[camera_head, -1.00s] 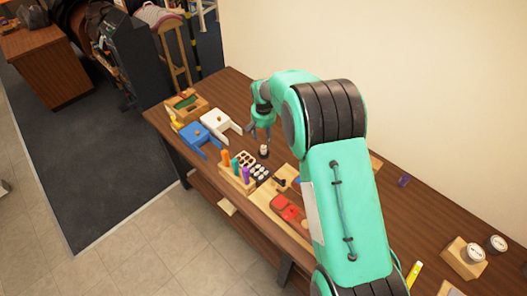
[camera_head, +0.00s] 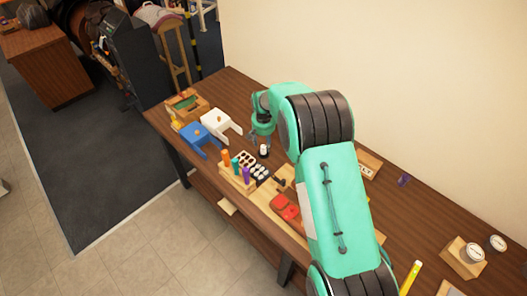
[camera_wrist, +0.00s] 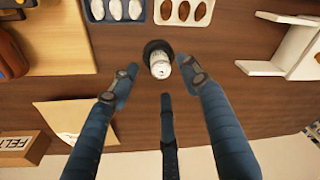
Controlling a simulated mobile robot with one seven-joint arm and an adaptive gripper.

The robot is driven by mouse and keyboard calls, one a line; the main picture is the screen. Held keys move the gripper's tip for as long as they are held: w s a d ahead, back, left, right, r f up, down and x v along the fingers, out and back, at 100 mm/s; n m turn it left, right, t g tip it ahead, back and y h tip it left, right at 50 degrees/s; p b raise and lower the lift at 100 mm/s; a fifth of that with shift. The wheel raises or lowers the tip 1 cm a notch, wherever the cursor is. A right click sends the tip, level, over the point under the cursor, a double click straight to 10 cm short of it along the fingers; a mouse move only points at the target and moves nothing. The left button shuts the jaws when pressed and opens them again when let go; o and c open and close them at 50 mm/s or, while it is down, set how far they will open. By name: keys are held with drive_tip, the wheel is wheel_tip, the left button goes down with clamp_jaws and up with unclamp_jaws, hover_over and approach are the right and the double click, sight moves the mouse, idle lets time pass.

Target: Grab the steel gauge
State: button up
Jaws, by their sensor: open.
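A small silvery cylinder on a round black base, which looks like the steel gauge (camera_wrist: 159,66), stands on the brown table in the wrist view. It also shows in the head view as a small pale and dark piece (camera_head: 264,151), just below my gripper (camera_head: 262,139). In the wrist view my gripper (camera_wrist: 158,78) is open and empty. Its blue fingers spread to the left and right of the gauge, with a third finger pointing at it from below. I see no contact with the gauge.
Trays of white (camera_wrist: 118,20) and brown ovals (camera_wrist: 184,24) lie close behind the gauge. A white bracket (camera_wrist: 285,62) is at the right. A wooden board (camera_wrist: 62,52) and a box marked FELT (camera_wrist: 22,147) are at the left. Bare table surrounds the gauge.

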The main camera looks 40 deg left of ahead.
sight(263, 147)
drive_tip(key=shift+w+a+f+p, duration=0.1)
drive_tip(key=shift+f, duration=0.7)
drive_tip(key=shift+w+a+f+p, duration=0.1)
drive_tip(key=shift+w+a+f, duration=0.05)
drive_tip(key=shift+f, duration=0.7)
drive_tip(key=shift+w+a+f+p, duration=0.1)
drive_tip(key=shift+f, duration=0.7)
clamp_jaws()
